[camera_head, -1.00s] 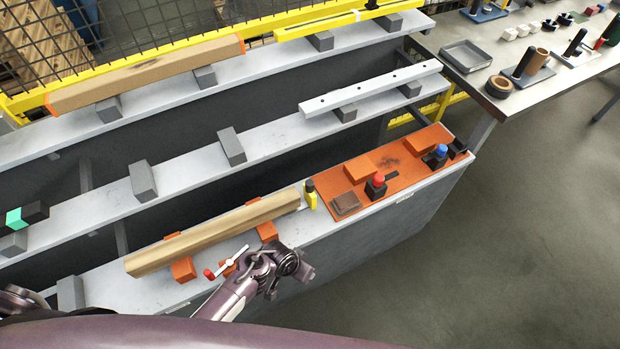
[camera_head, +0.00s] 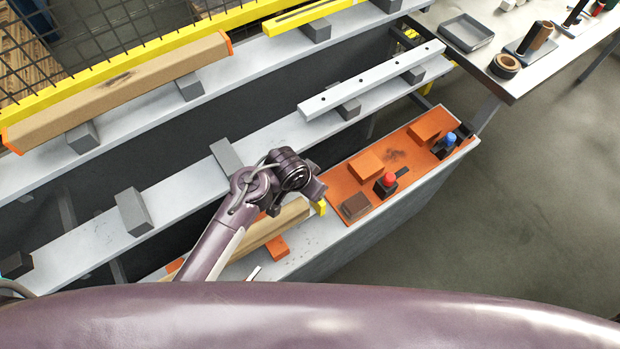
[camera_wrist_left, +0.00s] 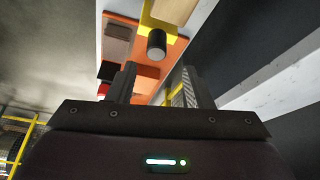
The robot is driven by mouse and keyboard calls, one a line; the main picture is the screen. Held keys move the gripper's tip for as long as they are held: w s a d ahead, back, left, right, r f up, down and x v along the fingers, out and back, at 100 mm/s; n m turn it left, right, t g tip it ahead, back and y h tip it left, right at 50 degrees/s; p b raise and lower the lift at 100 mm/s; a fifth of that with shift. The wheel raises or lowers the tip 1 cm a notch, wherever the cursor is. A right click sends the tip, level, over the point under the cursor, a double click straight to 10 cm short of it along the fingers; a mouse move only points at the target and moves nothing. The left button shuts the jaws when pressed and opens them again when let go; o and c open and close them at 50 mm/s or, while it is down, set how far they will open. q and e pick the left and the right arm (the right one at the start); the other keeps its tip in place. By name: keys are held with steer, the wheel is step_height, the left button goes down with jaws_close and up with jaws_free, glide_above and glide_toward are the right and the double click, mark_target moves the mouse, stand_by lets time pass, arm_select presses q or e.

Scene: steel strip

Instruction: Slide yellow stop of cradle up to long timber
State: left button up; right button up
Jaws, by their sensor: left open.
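The long timber (camera_head: 262,232) lies in the orange cradle (camera_head: 277,247) on the nearest grey beam, partly hidden by my left arm. The yellow stop (camera_head: 321,207) stands at the timber's right end; my gripper hides its top. In the left wrist view, the yellow stop (camera_wrist_left: 148,22) with its black knob (camera_wrist_left: 157,42) is ahead of the fingers, and the timber end (camera_wrist_left: 174,10) is close by it. I cannot tell whether they touch. My left gripper (camera_wrist_left: 158,84) is open, with the knob between and beyond its fingers. My right gripper is not in view.
An orange panel (camera_head: 348,190) with a red button (camera_head: 389,180), a blue button (camera_head: 450,138) and blocks lies right of the stop. A punched grey bar (camera_head: 370,82) rests on the middle beam. A brown beam (camera_head: 130,86) lies on the far one.

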arm_select(q)
steer(key=x, duration=0.7)
steer(key=shift+s+d+f, duration=0.15)
steer(key=shift+d, duration=0.05)
steer(key=shift+c, duration=0.5)
jaws_close()
